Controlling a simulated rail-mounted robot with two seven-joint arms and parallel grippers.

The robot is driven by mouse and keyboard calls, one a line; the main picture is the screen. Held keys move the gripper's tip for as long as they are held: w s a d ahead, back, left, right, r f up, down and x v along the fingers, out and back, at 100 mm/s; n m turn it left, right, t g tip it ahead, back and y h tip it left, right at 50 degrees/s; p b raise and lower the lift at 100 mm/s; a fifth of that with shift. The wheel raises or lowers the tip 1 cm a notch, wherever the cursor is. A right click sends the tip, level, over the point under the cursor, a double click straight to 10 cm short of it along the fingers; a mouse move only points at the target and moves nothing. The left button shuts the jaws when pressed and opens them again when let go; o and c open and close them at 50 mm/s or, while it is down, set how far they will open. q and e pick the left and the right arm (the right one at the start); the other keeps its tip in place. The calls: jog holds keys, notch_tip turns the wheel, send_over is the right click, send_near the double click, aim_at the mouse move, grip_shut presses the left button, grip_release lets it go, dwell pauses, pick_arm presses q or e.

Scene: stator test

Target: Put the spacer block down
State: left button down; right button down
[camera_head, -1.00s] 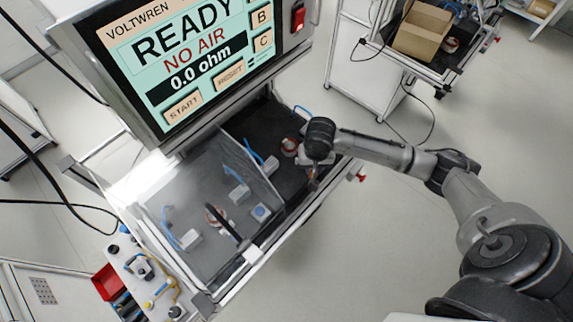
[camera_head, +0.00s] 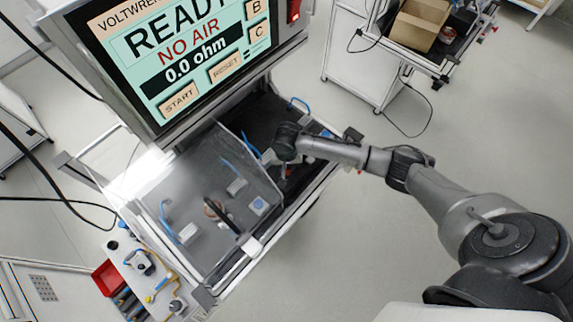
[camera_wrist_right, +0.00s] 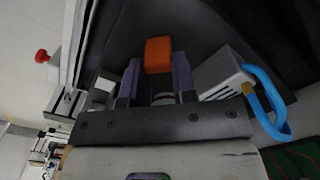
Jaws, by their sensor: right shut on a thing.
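The spacer block, an orange block (camera_wrist_right: 158,54), is held between the two fingertips of my right gripper (camera_wrist_right: 157,72) in the right wrist view. The fingers are shut on its sides and it sticks out beyond them. Dark bench surface lies behind it; I cannot tell whether the block touches that surface. In the head view my right gripper (camera_head: 285,171) is over the dark right-hand bay (camera_head: 262,112) of the test bench, just right of the clear cover; the wrist largely hides it. My left gripper is not in view.
A grey clamp (camera_wrist_right: 222,72) with a blue hose (camera_wrist_right: 266,102) is close to the right finger. The clear cover (camera_head: 205,190) stands left of my gripper over more fixtures. The tester screen (camera_head: 185,60) hangs behind. A red knob (camera_wrist_right: 41,57) is at the bench edge.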

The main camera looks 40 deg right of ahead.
jog(key=shift+f, duration=0.2)
jog(key=c, duration=0.9)
grip_release()
notch_tip(320, 180, up, 12)
jog(key=shift+r+p, duration=0.15)
jog(key=shift+p, duration=0.15)
